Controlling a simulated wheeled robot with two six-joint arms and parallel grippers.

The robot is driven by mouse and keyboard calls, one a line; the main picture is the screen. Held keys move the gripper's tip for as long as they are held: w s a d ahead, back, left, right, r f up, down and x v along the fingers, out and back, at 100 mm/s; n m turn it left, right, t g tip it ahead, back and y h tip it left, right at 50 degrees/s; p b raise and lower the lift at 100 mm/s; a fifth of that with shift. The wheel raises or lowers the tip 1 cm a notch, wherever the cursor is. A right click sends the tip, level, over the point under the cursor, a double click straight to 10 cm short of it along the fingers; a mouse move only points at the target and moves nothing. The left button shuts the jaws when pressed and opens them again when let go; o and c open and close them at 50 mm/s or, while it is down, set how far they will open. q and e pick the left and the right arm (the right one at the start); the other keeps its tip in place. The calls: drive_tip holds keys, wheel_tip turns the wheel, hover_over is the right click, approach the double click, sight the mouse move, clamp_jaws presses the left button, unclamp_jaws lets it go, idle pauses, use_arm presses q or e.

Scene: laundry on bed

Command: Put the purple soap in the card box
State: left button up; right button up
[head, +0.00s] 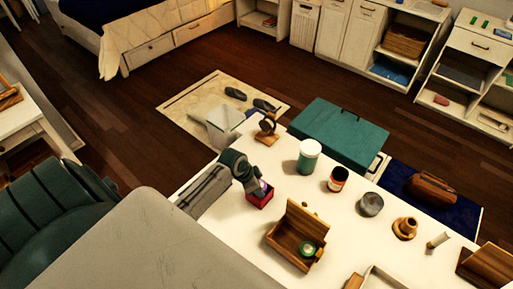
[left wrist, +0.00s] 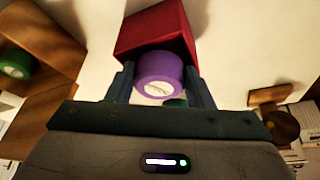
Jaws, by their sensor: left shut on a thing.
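The purple soap (left wrist: 158,70) is a short round piece with a pale label, held between the two fingers of my left gripper (head: 260,188). A small red open box (head: 262,200) stands on the white table right at this gripper. In the left wrist view the red box (left wrist: 160,28) lies just beyond the soap, which overlaps its near edge; I cannot tell how far inside the soap is. An open wooden box (head: 283,240) with a green-and-white round item (head: 308,249) in it stands nearby. I cannot tell which is the card box. My right gripper is not in view.
A white-and-green jar (head: 308,157), an orange-and-black jar (head: 338,179), a grey tin (head: 371,204) and a wooden holder (head: 405,228) stand on the white table (head: 345,225). A watch stand (head: 268,128) is at its far corner. Bare table lies between these.

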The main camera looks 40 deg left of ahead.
use_arm(q)
drive_tip(key=shift+f, duration=0.35)
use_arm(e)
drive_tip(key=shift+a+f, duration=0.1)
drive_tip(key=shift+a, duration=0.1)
use_arm(q)
drive_tip(key=o, duration=1)
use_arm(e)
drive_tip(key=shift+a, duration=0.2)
use_arm(q)
drive_tip(key=shift+r, duration=0.15)
drive_tip(key=b+v, duration=0.2)
drive_tip(key=v, duration=1)
drive_tip(key=shift+r, duration=0.5)
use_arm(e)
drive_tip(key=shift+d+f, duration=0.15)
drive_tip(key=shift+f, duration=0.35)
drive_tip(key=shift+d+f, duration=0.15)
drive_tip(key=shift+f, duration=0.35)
use_arm(q)
drive_tip(key=shift+d, duration=0.1)
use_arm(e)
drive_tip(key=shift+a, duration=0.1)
